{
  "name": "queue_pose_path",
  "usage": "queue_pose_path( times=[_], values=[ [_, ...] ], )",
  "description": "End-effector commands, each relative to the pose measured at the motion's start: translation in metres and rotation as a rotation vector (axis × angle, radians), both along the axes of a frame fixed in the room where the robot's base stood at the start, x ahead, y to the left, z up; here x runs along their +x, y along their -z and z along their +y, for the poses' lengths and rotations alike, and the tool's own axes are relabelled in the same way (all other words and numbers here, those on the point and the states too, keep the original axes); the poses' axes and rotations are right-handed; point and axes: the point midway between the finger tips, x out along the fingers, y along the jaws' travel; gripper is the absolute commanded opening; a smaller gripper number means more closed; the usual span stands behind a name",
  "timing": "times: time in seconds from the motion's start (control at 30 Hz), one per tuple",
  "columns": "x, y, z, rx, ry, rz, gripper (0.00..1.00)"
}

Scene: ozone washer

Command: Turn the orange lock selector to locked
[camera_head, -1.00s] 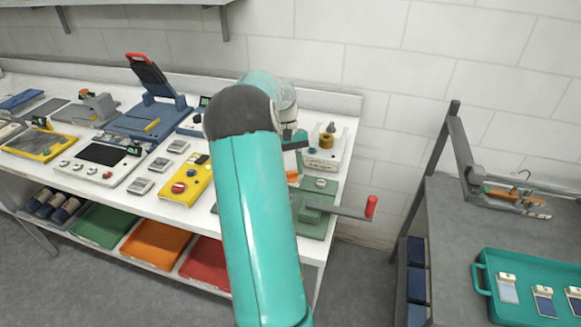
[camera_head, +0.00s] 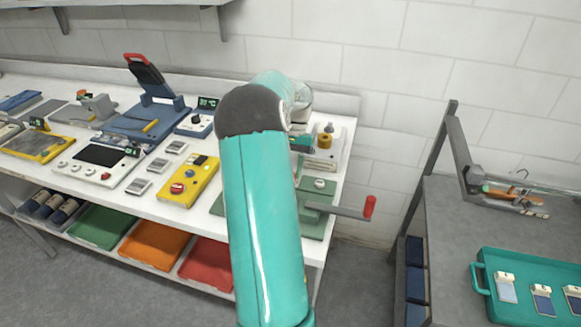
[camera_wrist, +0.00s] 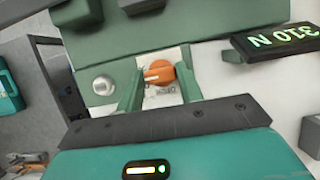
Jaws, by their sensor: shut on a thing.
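The lettering on the plate is too small to read surely. In the head view my teal arm covers the selector, and only part of my gripper (camera_head: 301,142) shows beyond it.
A green device (camera_head: 316,228) with a red-ended crank (camera_head: 369,206) stands at the bench's right end. In the wrist view, a black display (camera_wrist: 278,42) with green characters and a silver round knob (camera_wrist: 104,84) lie near the fingers. A teal tray (camera_head: 484,292) is on the right table.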

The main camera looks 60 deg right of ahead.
Motion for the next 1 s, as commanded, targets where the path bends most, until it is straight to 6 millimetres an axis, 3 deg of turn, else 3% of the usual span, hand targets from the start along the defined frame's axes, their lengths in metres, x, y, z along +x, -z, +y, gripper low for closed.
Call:
queue_pose_path(
  times=[0.37, 0.4, 0.5, 0.83, 1.0],
  values=[
    [0.001, -0.001, -0.001, -0.006, 0.007, -0.003, 0.14],
    [0.001, -0.001, -0.001, -0.006, 0.007, -0.003, 0.38],
    [0.001, -0.001, -0.001, -0.005, 0.007, -0.003, 0.58],
    [0.000, -0.002, -0.001, -0.002, 0.006, -0.001, 0.58],
    [0.001, -0.018, -0.009, -0.004, 0.007, -0.002, 0.58]
  ],
)
